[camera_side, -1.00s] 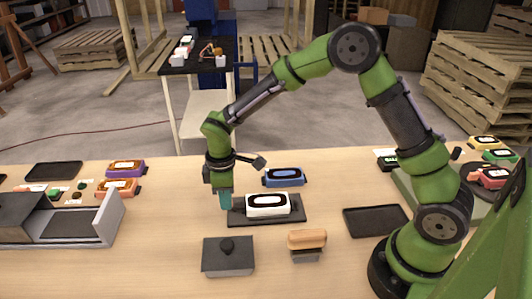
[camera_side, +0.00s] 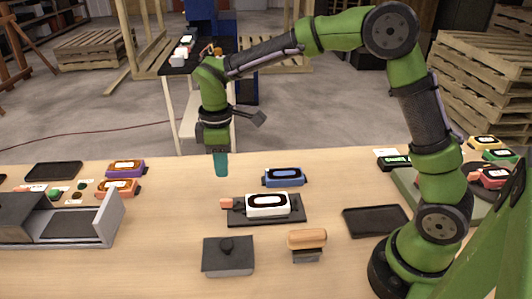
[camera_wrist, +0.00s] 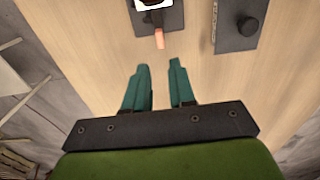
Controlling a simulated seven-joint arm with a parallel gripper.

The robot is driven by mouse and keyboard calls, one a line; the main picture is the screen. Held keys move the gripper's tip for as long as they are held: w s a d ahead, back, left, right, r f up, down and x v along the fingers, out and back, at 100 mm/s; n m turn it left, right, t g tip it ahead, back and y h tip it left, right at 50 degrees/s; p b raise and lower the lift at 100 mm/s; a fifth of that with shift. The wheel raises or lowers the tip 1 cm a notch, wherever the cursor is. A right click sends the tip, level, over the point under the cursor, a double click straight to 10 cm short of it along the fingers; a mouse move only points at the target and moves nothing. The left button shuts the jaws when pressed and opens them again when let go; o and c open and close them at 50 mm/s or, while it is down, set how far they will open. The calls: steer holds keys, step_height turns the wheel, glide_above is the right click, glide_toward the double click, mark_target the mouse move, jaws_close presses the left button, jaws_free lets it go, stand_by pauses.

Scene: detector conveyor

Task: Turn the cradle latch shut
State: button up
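The black cradle (camera_side: 293,219) lies on the table and holds a white detector (camera_side: 268,212) with a dark oval face. The orange-pink latch (camera_side: 227,203) sits at the cradle's left end and points outward to the left. In the wrist view the latch (camera_wrist: 159,39) points from the cradle (camera_wrist: 173,17) toward my fingers. My gripper (camera_side: 221,174) is in the air above and behind the latch, apart from it. In the wrist view, its teal fingers (camera_wrist: 160,68) are open with nothing between them.
A blue detector (camera_side: 284,177) lies behind the cradle. A dark block with a knob (camera_side: 228,257) and a wooden-handled tool (camera_side: 307,244) stand in front. An empty black tray (camera_side: 376,221) lies to the right. A grey open housing (camera_side: 75,224) is at left.

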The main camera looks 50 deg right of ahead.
step_height(320, 180, up, 6)
steer(key=shift+f, duration=0.1)
stand_by(0.4)
steer(key=s+d+r+m+t+y, duration=0.1)
steer(key=s+d+r+m+t, duration=0.1)
steer(key=s+m, duration=0.4)
steer(key=s+d+r+m+t+y, duration=0.1)
steer(key=s+d+m+t, duration=0.4)
steer(key=s, duration=0.9)
steer(key=shift+d+r+m, duration=0.35)
steer(key=shift+r+m, duration=0.3)
steer(key=shift+m, duration=0.45)
